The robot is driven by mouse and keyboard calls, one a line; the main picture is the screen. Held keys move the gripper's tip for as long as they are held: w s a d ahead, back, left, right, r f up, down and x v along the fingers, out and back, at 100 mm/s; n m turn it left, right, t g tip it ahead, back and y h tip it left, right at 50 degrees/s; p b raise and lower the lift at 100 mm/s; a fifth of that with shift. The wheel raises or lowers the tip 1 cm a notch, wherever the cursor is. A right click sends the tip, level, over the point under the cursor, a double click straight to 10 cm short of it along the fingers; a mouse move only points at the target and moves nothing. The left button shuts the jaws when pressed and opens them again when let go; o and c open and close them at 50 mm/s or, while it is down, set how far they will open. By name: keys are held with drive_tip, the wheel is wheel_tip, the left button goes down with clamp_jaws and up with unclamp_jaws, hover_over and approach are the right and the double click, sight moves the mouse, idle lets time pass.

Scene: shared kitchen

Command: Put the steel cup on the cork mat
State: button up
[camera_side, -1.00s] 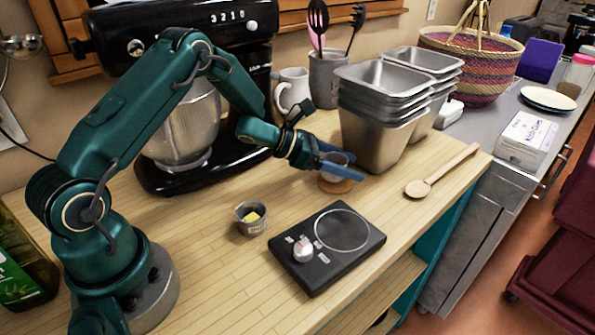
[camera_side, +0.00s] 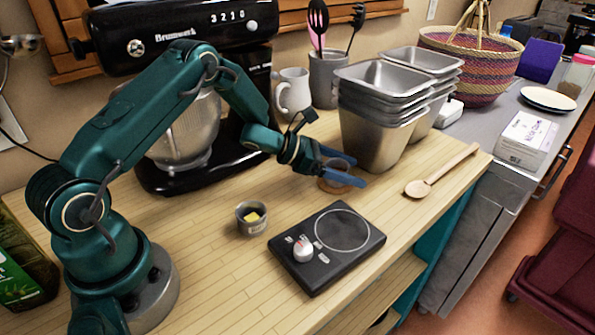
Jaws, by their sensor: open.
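My gripper (camera_side: 350,168) has blue fingers.
A stack of steel pans (camera_side: 378,125) stands close behind and right of my gripper. A wooden spoon (camera_side: 440,172) lies right. A stand mixer (camera_side: 185,120) is behind my arm.

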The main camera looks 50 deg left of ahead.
drive_tip(key=v, duration=0.5)
drive_tip(key=shift+s+a+r, duration=0.15)
wheel_tip(320, 180, up, 5)
wheel_tip(320, 180, up, 11)
drive_tip(key=n+t+y, duration=0.3)
drive_tip(key=n+y, duration=0.4)
drive_tip(key=n, duration=0.7)
hover_over(348, 168)
drive_tip(key=s+a, duration=0.4)
drive_tip(key=a, duration=0.2)
drive_tip(key=s+r+n+g+y, duration=0.1)
drive_tip(key=s+r+n+y, duration=0.2)
drive_tip(key=n, duration=0.6)
drive_tip(key=s+d+f+n+g+h, duration=0.1)
drive_tip(key=s+d+f+n+g, duration=0.1)
drive_tip(key=s+n, duration=0.4)
drive_tip(key=s+d+f+n+g, duration=0.2)
drive_tip(key=s+d+n, duration=0.1)
drive_tip(key=s+n, duration=0.4)
drive_tip(key=s+d+f+n+g+h, duration=0.1)
drive_tip(key=s+d+f+n+g, duration=0.1)
drive_tip(key=s+n, duration=0.5)
drive_tip(key=s, duration=0.2)
drive_tip(key=shift+s+d+f+g+h, duration=0.15)
drive_tip(key=shift+s+d+g+h, duration=0.15)
drive_tip(key=shift+s+d+g, duration=0.1)
